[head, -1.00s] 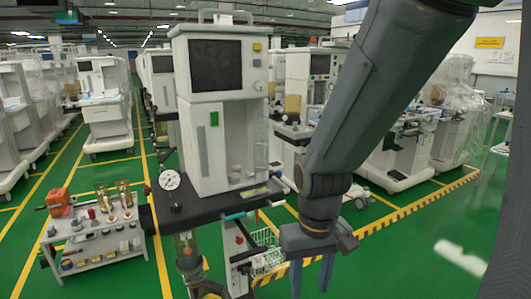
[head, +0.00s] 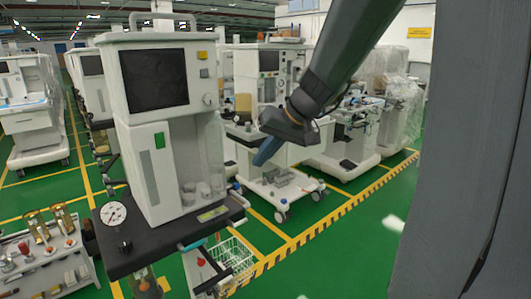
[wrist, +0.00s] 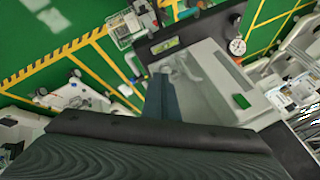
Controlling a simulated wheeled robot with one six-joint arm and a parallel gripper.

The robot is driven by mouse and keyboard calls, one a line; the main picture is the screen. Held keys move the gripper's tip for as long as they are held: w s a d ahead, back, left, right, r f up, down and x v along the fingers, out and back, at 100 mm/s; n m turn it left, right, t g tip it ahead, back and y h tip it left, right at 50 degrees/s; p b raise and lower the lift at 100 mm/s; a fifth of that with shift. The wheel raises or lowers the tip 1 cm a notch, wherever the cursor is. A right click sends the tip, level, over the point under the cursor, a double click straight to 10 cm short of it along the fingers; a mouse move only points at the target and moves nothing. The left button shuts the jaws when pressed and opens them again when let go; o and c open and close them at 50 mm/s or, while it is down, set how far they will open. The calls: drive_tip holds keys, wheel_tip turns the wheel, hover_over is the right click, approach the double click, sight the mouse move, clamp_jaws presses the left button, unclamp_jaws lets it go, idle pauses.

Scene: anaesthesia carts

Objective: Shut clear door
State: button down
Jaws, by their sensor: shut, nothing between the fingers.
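The anaesthesia cart (head: 160,130) stands left of centre in the head view, with a dark screen above and a compartment below. The clear door (head: 212,145) is a see-through panel at the compartment's right side. Its faint edges do not show how far it stands open. Clear cylinders show low behind it. My gripper (head: 262,155) is shut and empty, to the right of the clear door and seemingly apart from it. In the wrist view the shut fingers (wrist: 164,90) point toward the cart's compartment (wrist: 205,80), overlapping its near edge.
A dark shelf (head: 150,245) with a gauge (head: 113,213) juts out below the compartment. A wire basket (head: 232,256) hangs at its right. A parts trolley (head: 45,260) stands at left. Other carts (head: 270,85) stand behind; green floor is open at right.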

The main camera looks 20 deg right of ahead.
drive_tip(key=w+a+f+p, duration=0.2)
drive_tip(key=w+a+f, duration=0.2)
drive_tip(key=a+f, duration=0.1)
drive_tip(key=shift+w+a+f, duration=0.2)
drive_tip(key=shift+a+f, duration=0.05)
drive_tip(key=shift+a, duration=0.5)
